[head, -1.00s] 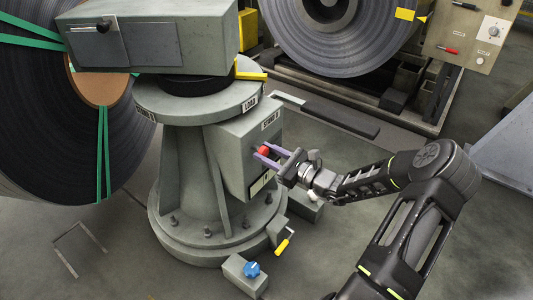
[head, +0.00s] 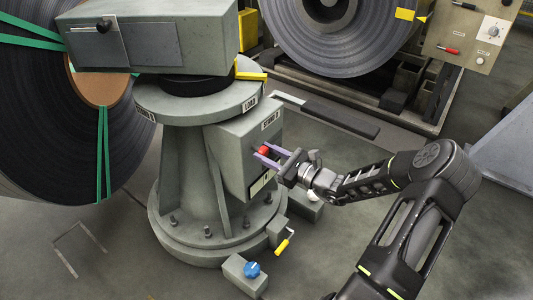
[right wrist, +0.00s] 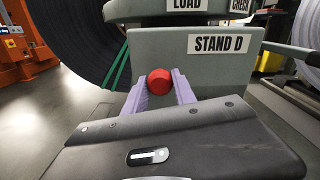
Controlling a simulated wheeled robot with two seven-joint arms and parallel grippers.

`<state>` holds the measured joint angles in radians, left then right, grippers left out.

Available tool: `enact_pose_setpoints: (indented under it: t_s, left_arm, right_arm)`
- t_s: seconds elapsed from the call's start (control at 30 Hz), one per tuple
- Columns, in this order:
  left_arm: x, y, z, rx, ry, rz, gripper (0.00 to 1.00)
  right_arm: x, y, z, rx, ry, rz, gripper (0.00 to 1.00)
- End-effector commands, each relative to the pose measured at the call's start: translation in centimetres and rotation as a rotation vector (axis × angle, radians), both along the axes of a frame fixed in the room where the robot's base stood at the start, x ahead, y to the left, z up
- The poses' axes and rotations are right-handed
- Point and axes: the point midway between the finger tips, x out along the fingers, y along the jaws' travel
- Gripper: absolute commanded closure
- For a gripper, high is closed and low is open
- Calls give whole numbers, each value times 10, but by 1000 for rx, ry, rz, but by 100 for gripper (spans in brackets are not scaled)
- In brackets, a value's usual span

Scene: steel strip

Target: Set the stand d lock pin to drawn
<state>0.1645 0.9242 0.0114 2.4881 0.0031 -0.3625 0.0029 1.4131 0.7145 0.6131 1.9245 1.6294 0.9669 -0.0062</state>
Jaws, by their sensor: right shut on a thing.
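The stand d lock pin shows as a red knob (head: 264,150) on the side face of the grey box labelled STAND D (head: 235,150). In the right wrist view the red knob (right wrist: 160,82) sits between two purple fingers, below the STAND D label. My right gripper (head: 267,154) is shut on the knob, one finger on each side. The knob is close to the box face; the pin's shaft is hidden behind it. My left gripper is not in view.
A yellow lever (head: 250,75) sticks out above the round LOAD plate (head: 205,100). A blue knob (head: 252,269) and a yellow-handled lever (head: 282,246) are low by the base. A steel coil (head: 335,50) stands behind. Open floor lies to the right.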

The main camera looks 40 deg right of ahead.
Motion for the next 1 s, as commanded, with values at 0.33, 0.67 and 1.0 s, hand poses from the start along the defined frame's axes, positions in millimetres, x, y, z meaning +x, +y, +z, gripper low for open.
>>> enact_pose_setpoints:
  t_s: [0.33,0.67,1.0]
  left_arm:
    - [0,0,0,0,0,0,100]
    - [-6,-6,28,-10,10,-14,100]
    - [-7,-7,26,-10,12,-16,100]
  right_arm:
    - [0,0,0,0,0,0,100]
    - [-38,-12,3,1,3,-2,100]
    - [-44,-13,-1,1,1,1,66]
